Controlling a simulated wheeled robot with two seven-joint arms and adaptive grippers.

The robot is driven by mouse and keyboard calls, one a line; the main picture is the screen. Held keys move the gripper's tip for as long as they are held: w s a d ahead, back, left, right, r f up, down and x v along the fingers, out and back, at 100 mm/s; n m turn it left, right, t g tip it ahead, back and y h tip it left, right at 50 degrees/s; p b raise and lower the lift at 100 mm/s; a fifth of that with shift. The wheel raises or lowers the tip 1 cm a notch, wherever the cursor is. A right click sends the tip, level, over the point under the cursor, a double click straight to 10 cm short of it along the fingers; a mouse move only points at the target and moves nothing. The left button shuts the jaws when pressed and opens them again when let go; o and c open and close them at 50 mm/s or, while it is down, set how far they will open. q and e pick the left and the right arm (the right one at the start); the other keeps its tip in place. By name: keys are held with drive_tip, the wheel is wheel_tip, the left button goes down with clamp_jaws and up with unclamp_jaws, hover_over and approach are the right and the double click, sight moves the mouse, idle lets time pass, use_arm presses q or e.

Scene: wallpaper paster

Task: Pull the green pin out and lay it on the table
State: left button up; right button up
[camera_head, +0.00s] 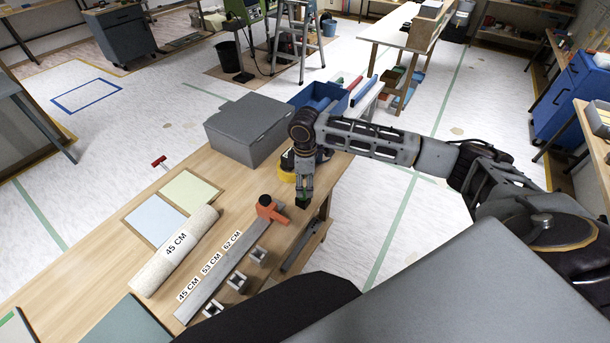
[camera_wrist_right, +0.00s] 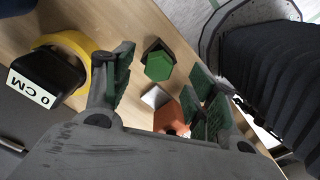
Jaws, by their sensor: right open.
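The green pin (camera_wrist_right: 158,66) shows in the right wrist view as a hexagonal green head over a dark base on the wooden table (camera_wrist_right: 130,20). My right gripper (camera_wrist_right: 161,84) is open, with one finger on each side of the picture and the pin's head seen in the gap beyond the tips. In the head view my right gripper (camera_head: 304,188) points down over the table near its edge. A small dark green patch (camera_head: 303,203) shows at its tips there. I cannot tell whether the fingers touch the pin. My left gripper is not in view.
An orange stop (camera_head: 269,208) sits at the end of a grey ruler (camera_head: 225,272) beside the pin. A black-and-yellow piece marked 0 CM (camera_wrist_right: 40,75) is close by. Grey box (camera_head: 248,128), white roll (camera_head: 175,252) and several small grey blocks (camera_head: 238,281) share the table.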

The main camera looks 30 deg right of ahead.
sight(305, 191)
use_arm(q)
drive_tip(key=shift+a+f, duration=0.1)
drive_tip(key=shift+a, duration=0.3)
use_arm(e)
drive_tip(key=shift+f, duration=2.5)
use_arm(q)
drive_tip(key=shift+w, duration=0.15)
use_arm(e)
drive_tip(key=c, duration=1.1)
drive_tip(key=o, duration=0.3)
drive_tip(key=c, duration=0.4)
drive_tip(key=shift+r, duration=0.15)
drive_tip(key=shift+r+p, duration=0.2)
drive_tip(key=shift+p, duration=0.1)
drive_tip(key=shift+r, duration=0.25)
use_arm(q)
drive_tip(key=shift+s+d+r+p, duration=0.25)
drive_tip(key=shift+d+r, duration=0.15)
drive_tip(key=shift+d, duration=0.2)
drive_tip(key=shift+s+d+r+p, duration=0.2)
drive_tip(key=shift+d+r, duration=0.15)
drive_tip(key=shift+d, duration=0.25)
use_arm(e)
drive_tip(key=shift+r, duration=0.1)
